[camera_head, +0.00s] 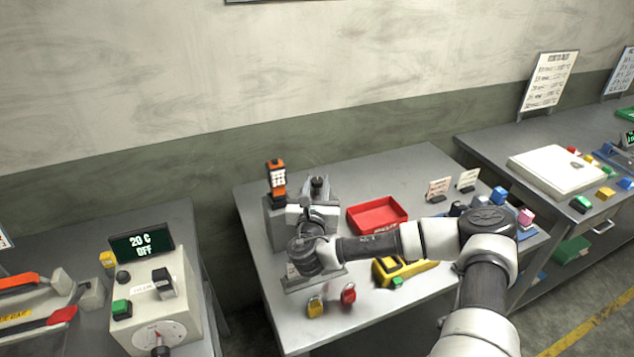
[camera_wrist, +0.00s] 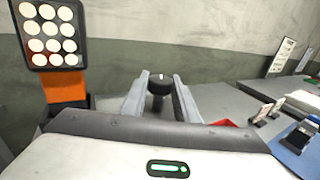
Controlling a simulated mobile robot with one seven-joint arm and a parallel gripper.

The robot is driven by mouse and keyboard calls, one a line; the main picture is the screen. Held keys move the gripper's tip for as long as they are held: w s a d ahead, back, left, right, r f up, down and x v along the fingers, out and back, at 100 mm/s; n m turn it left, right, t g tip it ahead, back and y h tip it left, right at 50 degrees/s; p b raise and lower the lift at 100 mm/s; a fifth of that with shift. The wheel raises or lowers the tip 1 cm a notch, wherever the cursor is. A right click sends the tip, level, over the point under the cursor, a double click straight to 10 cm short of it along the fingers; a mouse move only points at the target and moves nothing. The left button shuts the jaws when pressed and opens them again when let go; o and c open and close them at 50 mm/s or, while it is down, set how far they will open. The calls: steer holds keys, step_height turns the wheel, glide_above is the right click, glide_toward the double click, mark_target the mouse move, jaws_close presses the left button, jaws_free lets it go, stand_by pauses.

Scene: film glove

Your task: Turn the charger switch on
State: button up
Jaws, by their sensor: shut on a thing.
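A grey charger box (camera_head: 277,224) stands at the back left corner of the middle table, partly hidden by my arm. A black round knob (camera_head: 317,184), which looks like its switch, shows just beyond my gripper (camera_head: 318,197). In the wrist view the same knob (camera_wrist: 160,84), with a small pale mark on top, sits between the two grey fingers of my gripper (camera_wrist: 160,100). The fingers are closed on its sides. An orange device (camera_head: 277,178) stands upright at the charger, left of my gripper. In the wrist view the orange device (camera_wrist: 66,88) has a dark panel of white discs.
A red tray (camera_head: 377,226) lies right of my gripper. A yellow tool (camera_head: 385,274), a yellow padlock (camera_head: 315,307) and a red padlock (camera_head: 348,293) lie near my forearm. Small cards (camera_head: 438,187) stand behind. A control box (camera_head: 150,310) reading "20 C OFF" is on the left table.

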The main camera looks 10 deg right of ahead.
steer(key=shift+r+m+g+h, duration=0.1)
steer(key=shift+m+g+h, duration=0.5)
steer(key=shift+m+h, duration=0.6)
steer(key=shift+r+h, duration=0.1)
steer(key=shift+h, duration=0.3)
steer(key=o, duration=1.1)
steer(key=shift+c, duration=0.2)
steer(key=v, duration=1.2)
